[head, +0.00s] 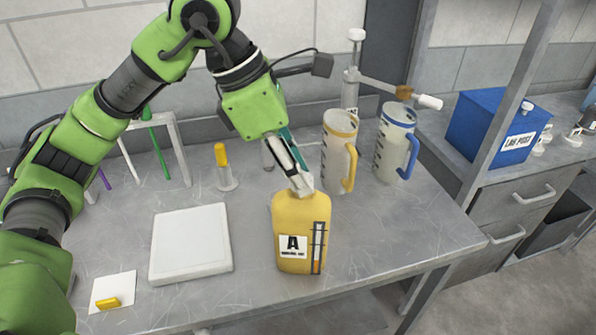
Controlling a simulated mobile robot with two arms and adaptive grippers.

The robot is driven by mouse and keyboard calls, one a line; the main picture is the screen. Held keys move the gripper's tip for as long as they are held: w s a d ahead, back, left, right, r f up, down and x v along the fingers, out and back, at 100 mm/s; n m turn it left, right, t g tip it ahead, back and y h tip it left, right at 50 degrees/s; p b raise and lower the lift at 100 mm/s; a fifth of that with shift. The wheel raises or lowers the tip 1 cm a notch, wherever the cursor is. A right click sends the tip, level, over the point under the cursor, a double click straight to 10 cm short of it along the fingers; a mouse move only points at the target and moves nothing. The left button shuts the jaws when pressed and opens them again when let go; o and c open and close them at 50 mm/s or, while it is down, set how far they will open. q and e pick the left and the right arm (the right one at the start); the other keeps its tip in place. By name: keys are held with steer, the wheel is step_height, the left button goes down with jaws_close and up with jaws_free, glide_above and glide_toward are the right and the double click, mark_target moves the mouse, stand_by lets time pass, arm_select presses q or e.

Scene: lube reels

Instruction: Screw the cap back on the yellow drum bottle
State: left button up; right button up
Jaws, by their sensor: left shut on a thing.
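The yellow drum bottle (300,232) stands upright on the grey bench, with a label "A" and a level strip on its front. My left gripper (301,186) points down at the bottle's top, its fingers closed on a small pale piece at the mouth, which looks like the cap. The fingers cover most of the cap, so I cannot tell if it sits straight or touches the neck. My right gripper is not in view.
Two measuring jugs, one yellow-trimmed (337,165) and one blue-trimmed (391,150), stand behind right of the bottle. A white square pad (190,243) lies to its left. A yellow piece (107,303) lies on a white card (121,284). A blue bin (487,135) stands far right.

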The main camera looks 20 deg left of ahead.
arm_select(q)
steer(key=shift+m, duration=0.4)
steer(key=m+g, duration=0.1)
steer(key=m, duration=0.2)
steer(key=shift+w+g, duration=0.1)
steer(key=shift+g, duration=0.2)
steer(key=shift+m+g, duration=0.3)
steer(key=shift+m, duration=0.8)
steer(key=m+g+p, duration=0.1)
steer(key=m, duration=0.1)
steer(key=shift+w+m, duration=0.1)
steer(key=shift+m, duration=0.3)
steer(key=shift+w+m+g, duration=0.1)
steer(key=shift+m+g, duration=0.4)
steer(key=shift+m, duration=0.6)
